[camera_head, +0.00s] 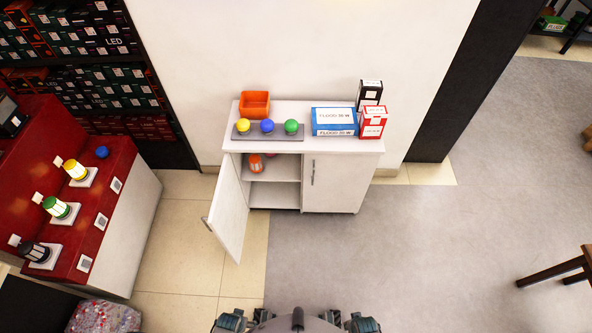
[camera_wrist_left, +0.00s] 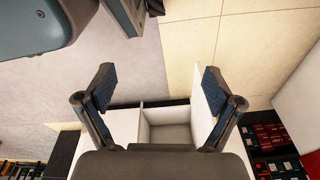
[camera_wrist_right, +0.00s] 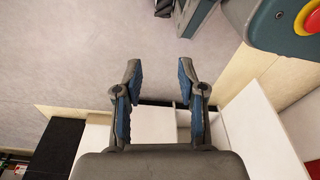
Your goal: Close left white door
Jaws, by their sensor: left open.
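The left white door (camera_head: 231,208) of the white cabinet (camera_head: 232,138) stands open in the head view, swung outward toward me. Its handle (camera_head: 206,226) is near its free edge. The right door (camera_head: 334,184) is shut. Through the open left side I see shelves and an orange-red object (camera_head: 256,164). My left gripper (camera_wrist_left: 158,72) is open and empty, its fingers wide apart, with the cabinet's open compartment (camera_wrist_left: 168,132) beyond. My right gripper (camera_wrist_right: 158,66) is open and empty, less wide. Neither gripper's fingers show in the head view, and neither is seen touching the door.
On the cabinet top are an orange bin (camera_head: 254,104), a tray (camera_head: 242,134) of coloured balls, and blue (camera_head: 334,121) and red boxes (camera_head: 372,122). A red display counter (camera_head: 95,200) with lanterns stands left. A wooden table or stool (camera_head: 555,268) is at right. Floor before the cabinet is clear.

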